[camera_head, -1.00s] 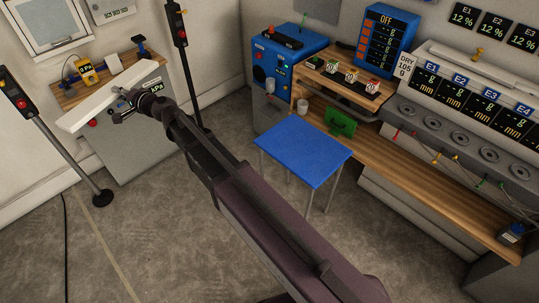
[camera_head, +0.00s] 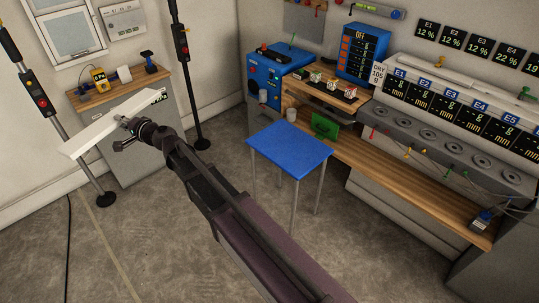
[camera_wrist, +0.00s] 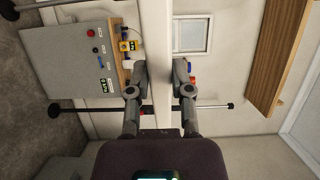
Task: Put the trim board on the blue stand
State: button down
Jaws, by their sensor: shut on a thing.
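The trim board (camera_head: 90,136) is a long white strip. My gripper (camera_head: 128,133) is shut on it near its middle and holds it up in the air at the left of the head view. In the wrist view the trim board (camera_wrist: 156,50) runs up and down between the two fingers of my gripper (camera_wrist: 158,75). The blue stand (camera_head: 290,147) is a flat square blue top on thin grey legs, in the middle of the head view. Its top is bare. The board is well to the left of the stand, apart from it.
A grey cabinet with a wooden top (camera_head: 118,85) stands behind the board. Black posts with red buttons (camera_head: 181,45) stand left and centre. A wooden workbench (camera_head: 400,185) and a blue machine (camera_head: 277,78) stand behind and right of the stand. Open floor (camera_head: 150,240) lies in front.

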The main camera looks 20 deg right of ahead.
aim_at(302, 154)
jog(key=k, duration=0.3)
jog(key=z, duration=1.5)
jog(key=i, duration=0.5)
jog(key=u, duration=0.15)
